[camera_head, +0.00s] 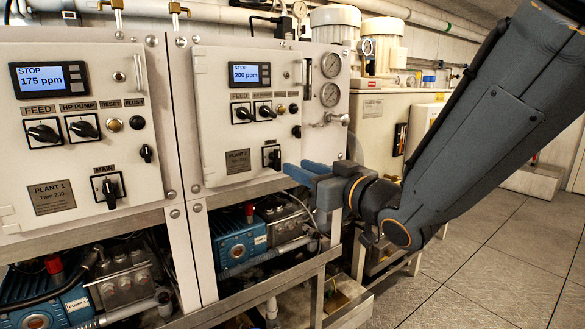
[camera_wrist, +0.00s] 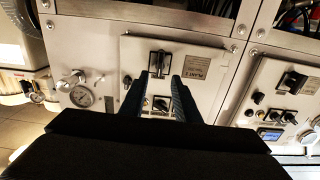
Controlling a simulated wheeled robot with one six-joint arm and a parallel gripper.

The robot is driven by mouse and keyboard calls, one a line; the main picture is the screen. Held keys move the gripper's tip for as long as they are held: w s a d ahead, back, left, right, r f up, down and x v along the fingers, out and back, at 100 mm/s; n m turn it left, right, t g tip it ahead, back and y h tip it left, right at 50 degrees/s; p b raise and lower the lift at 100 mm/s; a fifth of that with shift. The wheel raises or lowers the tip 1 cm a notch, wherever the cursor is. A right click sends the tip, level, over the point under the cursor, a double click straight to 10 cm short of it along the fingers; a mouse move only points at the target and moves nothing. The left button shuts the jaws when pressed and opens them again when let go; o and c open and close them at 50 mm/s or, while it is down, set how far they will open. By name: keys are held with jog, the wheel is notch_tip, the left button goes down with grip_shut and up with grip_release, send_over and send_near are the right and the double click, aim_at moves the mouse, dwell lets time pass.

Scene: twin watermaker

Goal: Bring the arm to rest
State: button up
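My arm (camera_head: 485,125) reaches in from the upper right of the head view, sloping down to the left. My gripper (camera_head: 298,171) is in front of the Plant 2 panel, to the lower right of its lowest black rotary switch (camera_head: 271,156). In the wrist view, the two dark blue fingers of my gripper (camera_wrist: 163,78) stand apart with nothing between them. The panel shows through the gap, and a black rotary switch (camera_wrist: 158,60) appears just past the fingertips. I cannot tell whether the fingers touch the panel.
The Plant 1 panel (camera_head: 133,167) stands at left. Both displays read STOP, 175 ppm (camera_head: 50,78) and 200 ppm (camera_head: 245,75). Pressure gauges (camera_head: 330,65) and a valve handle (camera_head: 330,119) are near my gripper. A metal frame (camera_head: 318,265) and pumps sit below. Floor (camera_head: 480,270) is clear at right.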

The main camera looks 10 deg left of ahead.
jog(key=shift+s+d, duration=0.3)
jog(key=w+d+f+m+g+h, duration=0.2)
jog(key=d+f+m+h, duration=0.6)
jog(key=d+f, duration=0.9)
jog(key=s+d+f+g+h, duration=0.55)
jog(key=s+d, duration=0.45)
jog(key=d, duration=0.2)
jog(key=s+d+f+m+g, duration=0.1)
jog(key=s+d+f+g, duration=0.1)
jog(key=s, duration=0.8)
jog(key=shift+s+d+f+m+g, duration=0.15)
jog(key=shift+s+f+m+g, duration=0.3)
jog(key=shift+g, duration=0.6)
jog(key=shift+w, duration=0.1)
